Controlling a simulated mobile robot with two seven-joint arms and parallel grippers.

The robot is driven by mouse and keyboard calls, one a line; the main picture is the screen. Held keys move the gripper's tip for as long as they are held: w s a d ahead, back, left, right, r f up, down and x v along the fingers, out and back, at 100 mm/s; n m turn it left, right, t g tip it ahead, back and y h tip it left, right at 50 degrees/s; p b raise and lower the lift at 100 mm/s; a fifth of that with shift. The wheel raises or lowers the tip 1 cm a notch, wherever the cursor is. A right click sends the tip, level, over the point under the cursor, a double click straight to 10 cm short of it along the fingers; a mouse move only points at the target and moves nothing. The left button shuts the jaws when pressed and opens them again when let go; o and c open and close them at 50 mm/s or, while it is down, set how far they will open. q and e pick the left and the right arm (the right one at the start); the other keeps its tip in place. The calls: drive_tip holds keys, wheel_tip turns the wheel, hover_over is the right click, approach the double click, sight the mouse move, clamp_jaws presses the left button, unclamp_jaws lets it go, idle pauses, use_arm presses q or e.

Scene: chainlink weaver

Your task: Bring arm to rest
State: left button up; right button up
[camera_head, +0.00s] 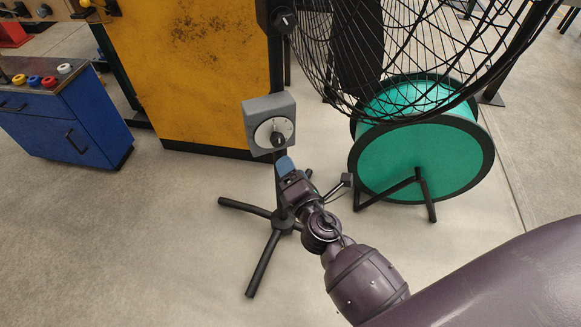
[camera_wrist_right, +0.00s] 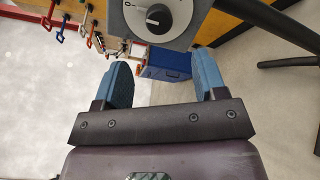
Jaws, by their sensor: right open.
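My right arm comes in from the lower right in the head view. Its gripper (camera_head: 285,166) is just below a grey box with a round dial (camera_head: 272,124), on a black stand. In the right wrist view the two blue fingers of my right gripper (camera_wrist_right: 163,82) are apart with nothing between them. The dial box (camera_wrist_right: 158,18) is beyond the fingertips there, and I see a gap between them. My left gripper is not in view.
A yellow machine panel (camera_head: 205,70) stands behind the dial. A green spool (camera_head: 420,158) stands to the right, under a wire mesh roll (camera_head: 400,60). A blue cabinet (camera_head: 65,130) is at the left. The stand's black legs (camera_head: 263,262) spread on the floor. The lower left floor is clear.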

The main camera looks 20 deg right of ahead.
use_arm(q)
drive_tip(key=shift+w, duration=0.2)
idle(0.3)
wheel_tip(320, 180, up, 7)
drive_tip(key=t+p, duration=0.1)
drive_tip(key=p, duration=0.7)
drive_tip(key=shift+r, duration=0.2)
use_arm(e)
drive_tip(key=s+d+m+g, duration=0.3)
drive_tip(key=s+d+m, duration=0.1)
drive_tip(key=s+m, duration=0.6)
drive_tip(key=s+d+f+m+g+y, duration=0.1)
drive_tip(key=s+d+m+g, duration=0.2)
drive_tip(key=s+m, duration=0.8)
drive_tip(key=s+d, duration=0.1)
drive_tip(key=s, duration=0.5)
drive_tip(key=shift+s+f+m+g, duration=0.15)
drive_tip(key=shift+f+m+g, duration=0.05)
drive_tip(key=shift+m+g, duration=0.1)
